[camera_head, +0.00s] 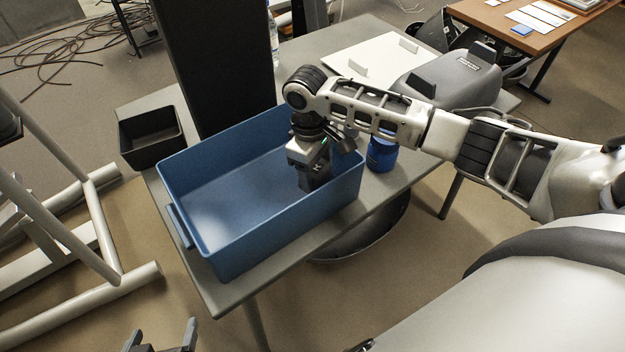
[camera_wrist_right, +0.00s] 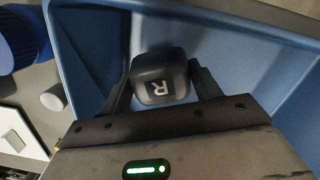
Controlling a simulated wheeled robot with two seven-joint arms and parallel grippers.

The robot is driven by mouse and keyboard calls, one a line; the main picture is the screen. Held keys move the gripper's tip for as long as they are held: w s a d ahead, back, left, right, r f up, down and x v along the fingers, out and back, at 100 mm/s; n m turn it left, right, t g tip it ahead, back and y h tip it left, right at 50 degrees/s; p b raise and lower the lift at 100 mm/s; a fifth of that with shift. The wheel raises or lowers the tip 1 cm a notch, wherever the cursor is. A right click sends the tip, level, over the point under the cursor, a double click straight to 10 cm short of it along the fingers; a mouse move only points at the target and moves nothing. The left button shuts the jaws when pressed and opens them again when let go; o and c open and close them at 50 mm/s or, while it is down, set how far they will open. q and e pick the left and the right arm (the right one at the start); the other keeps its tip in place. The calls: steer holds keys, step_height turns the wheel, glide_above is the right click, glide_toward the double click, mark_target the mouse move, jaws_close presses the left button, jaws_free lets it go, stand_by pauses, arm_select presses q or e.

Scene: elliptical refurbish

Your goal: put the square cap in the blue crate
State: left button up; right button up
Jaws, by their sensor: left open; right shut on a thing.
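The blue crate (camera_head: 213,213) stands on a grey table in the head view, and its blue inside also fills much of the right wrist view (camera_wrist_right: 225,45). My right gripper (camera_head: 314,180) reaches down into the right end of the crate. In the right wrist view my right gripper (camera_wrist_right: 160,85) is shut on the square cap (camera_wrist_right: 158,66), a dark rounded block marked with a white R. Whether the cap touches the crate floor cannot be told. My left gripper (camera_head: 160,340) is open and empty at the bottom edge of the head view, away from the table.
A blue jar (camera_head: 382,152) stands close to the crate's right end. A grey machine (camera_head: 450,80) and a white board (camera_head: 375,57) lie behind it. A black bin (camera_head: 150,138) is at the left, and a dark column (camera_head: 205,60) rises behind the crate.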

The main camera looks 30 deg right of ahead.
mark_target(317, 180)
step_height(317, 180, down, 4)
steer(key=shift+r, duration=0.1)
steer(key=o, duration=0.9)
steer(key=shift+o, duration=0.2)
steer(key=r, duration=0.4)
steer(key=w+r, duration=0.1)
steer(key=r, duration=0.7)
steer(key=shift+w+a+p, duration=0.15)
steer(key=shift+a+p, duration=0.15)
steer(key=shift+a, duration=0.1)
